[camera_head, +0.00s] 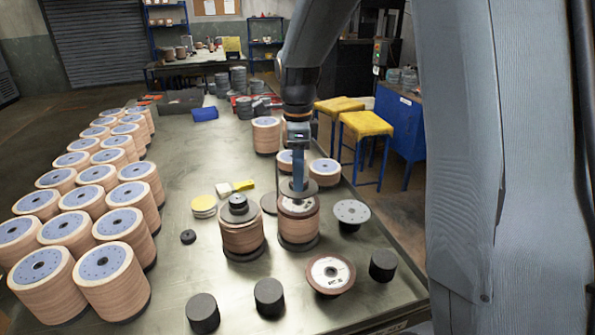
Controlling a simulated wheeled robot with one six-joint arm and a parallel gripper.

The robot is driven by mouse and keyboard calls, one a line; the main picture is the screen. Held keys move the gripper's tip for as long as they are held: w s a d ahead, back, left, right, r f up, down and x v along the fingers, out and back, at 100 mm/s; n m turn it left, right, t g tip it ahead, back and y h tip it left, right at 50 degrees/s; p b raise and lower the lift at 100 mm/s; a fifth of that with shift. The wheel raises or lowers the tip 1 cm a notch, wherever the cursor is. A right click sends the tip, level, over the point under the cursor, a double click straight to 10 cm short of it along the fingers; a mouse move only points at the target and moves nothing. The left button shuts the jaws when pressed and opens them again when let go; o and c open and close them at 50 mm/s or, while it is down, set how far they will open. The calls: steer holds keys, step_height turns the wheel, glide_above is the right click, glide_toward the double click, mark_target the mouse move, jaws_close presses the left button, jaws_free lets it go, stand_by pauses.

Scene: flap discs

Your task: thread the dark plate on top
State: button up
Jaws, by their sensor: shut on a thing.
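My gripper (298,180) is at the middle right of the table, pointing down. It is shut on the dark plate (284,189), a thin dark grey disc. The plate is over the right-hand stack of discs (298,228), which has a brown top disc with a pale label. From this view I cannot tell whether the plate touches the stack or is a little above it.
A neighbouring stack (242,237) with a dark plate and knob on top stands close on the left. A grey holed plate (352,212), a labelled disc (330,273) and several black cylinders (269,296) lie nearby. Rows of disc stacks (122,221) fill the left side.

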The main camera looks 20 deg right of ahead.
steer(key=shift+f, duration=0.95)
stand_by(0.3)
steer(key=shift+f+b, duration=0.65)
steer(key=shift+f, duration=0.5)
steer(key=o, duration=1.5)
steer(key=shift+r+b, duration=0.95)
steer(key=shift+r, duration=2.95)
